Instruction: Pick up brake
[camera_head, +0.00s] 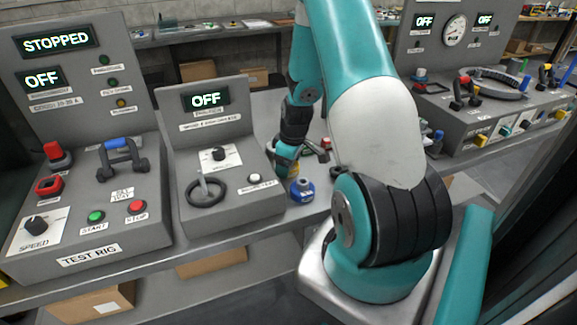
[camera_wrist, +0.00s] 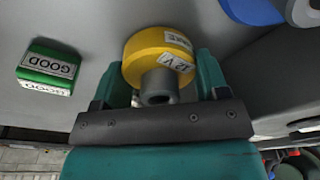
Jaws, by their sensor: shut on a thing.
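The brake (camera_wrist: 150,45) is a yellow round part with a grey hub. It carries one label reading "12 V" and another that seems to end in "KE". In the wrist view it sits between the teal fingers of my gripper (camera_wrist: 157,78), which is shut on it. In the head view my gripper (camera_head: 284,160) is low at the bench, right of the grey control box. Only a bit of yellow shows beside it there, and most of the brake is hidden. I cannot tell whether the brake touches the bench.
A green block (camera_wrist: 47,70) labelled "GOOD" lies left of the gripper in the wrist view. A blue round part (camera_head: 302,190) stands close right of the gripper. The control box (camera_head: 232,207) with an "OFF" display and the test rig (camera_head: 85,215) stand to the left.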

